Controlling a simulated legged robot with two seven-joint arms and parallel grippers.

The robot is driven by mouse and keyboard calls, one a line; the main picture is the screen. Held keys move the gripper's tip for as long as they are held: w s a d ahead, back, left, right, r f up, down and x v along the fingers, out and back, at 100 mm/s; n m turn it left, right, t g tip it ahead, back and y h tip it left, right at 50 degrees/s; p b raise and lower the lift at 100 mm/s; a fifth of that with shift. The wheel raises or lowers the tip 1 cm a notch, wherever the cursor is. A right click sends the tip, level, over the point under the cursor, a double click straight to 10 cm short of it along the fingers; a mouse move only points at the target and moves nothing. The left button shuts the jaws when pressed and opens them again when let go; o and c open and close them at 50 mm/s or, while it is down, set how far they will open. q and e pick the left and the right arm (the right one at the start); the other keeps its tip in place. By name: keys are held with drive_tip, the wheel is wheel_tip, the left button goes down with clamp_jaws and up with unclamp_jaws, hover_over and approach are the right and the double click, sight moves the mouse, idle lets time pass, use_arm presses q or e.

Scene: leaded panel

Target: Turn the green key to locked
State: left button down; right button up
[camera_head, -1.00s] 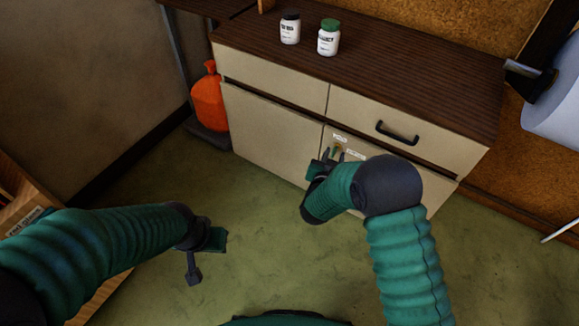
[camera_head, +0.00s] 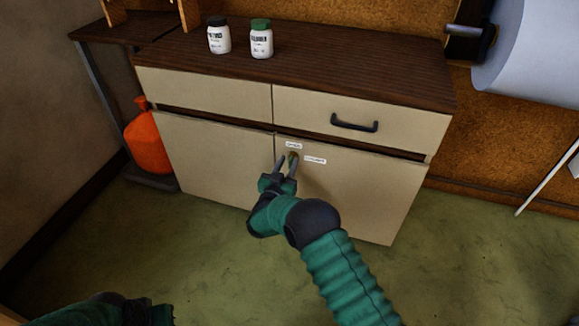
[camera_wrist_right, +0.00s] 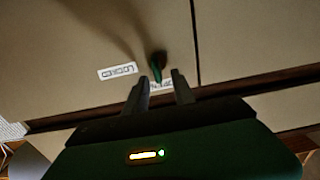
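The green key (camera_wrist_right: 156,72) is in a dark round lock on the cabinet's right door. In the head view the key (camera_head: 293,160) is small and partly hidden by my fingers. A label reading LOCKED (camera_wrist_right: 118,71) is beside the lock, and it also shows in the head view (camera_head: 315,161). A second label (camera_head: 293,146) sits just above the lock. My right gripper (camera_wrist_right: 160,77) is open, its fingertips on either side of the key, with a gap visible around it; contact cannot be told. My left arm shows at the bottom left, its fingers out of frame.
The cream cabinet (camera_head: 205,150) has a drawer with a black handle (camera_head: 354,123) above the lock. Two white bottles stand on its dark top (camera_head: 330,72). The green floor (camera_head: 430,260) in front is clear.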

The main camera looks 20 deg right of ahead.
drive_tip(key=shift+b+x, duration=0.3)
drive_tip(key=shift+x, duration=1)
drive_tip(key=shift+s, duration=0.1)
clamp_jaws()
